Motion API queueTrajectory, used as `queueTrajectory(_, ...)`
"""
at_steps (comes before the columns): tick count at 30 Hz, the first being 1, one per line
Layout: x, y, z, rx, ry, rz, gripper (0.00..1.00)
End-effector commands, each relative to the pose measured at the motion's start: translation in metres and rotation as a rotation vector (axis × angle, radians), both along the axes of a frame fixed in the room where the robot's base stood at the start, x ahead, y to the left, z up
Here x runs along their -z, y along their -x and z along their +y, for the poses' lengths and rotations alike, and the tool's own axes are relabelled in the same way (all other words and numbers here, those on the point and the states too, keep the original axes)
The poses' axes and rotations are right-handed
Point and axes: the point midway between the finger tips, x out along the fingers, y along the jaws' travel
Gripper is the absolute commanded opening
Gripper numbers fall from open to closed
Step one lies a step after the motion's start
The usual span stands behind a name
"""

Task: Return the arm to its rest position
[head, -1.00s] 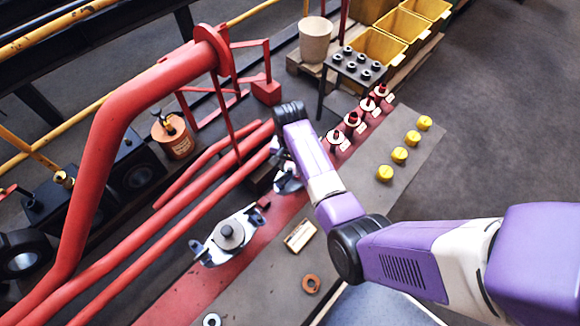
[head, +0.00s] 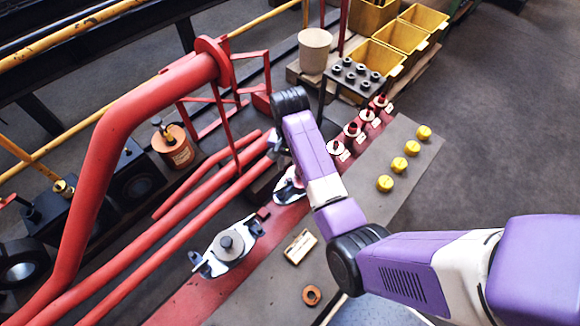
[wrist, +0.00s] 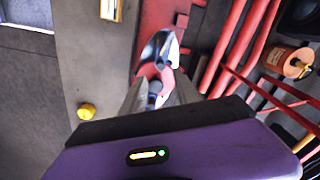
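My arm reaches from the lower right over the bench in the head view, with its wrist end above the red strip. My gripper shows in the wrist view (wrist: 160,97), its two grey fingers apart with the red strip and part of a metal fitting seen between them. In the head view the fingers are mostly hidden by my wrist. A pale metal fitting (head: 289,186) lies on the red strip, partly covered by my arm; it also shows beyond the fingertips in the wrist view (wrist: 160,50). I cannot tell the height between them.
A second fitting with a grey knob (head: 228,246) sits further left. Red pipes (head: 190,225) run beside the strip. Several red valves (head: 352,130) and yellow knobs (head: 398,163) stand right of my arm. Yellow bins (head: 402,36) are at the back. Open floor (head: 505,120) lies right.

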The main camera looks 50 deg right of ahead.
Motion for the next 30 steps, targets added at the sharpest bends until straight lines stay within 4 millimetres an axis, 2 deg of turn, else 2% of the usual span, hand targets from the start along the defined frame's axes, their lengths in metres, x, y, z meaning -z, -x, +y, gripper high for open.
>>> queueTrajectory(13, 0.0, 0.0, 0.0, -0.005, 0.0, 0.0, 0.37)
queueTrajectory(17, 0.0, -0.015, -0.007, -0.045, 0.032, -0.062, 0.37)
queueTrajectory(19, -0.008, -0.035, -0.017, -0.078, 0.075, -0.147, 0.37)
queueTrajectory(21, -0.024, -0.062, -0.028, -0.121, 0.141, -0.259, 0.37)
queueTrajectory(24, -0.041, -0.083, -0.042, -0.198, 0.255, -0.405, 0.37)
queueTrajectory(27, -0.056, -0.09, -0.051, -0.288, 0.379, -0.532, 0.37)
queueTrajectory(30, -0.072, -0.085, -0.051, -0.395, 0.511, -0.654, 0.37)
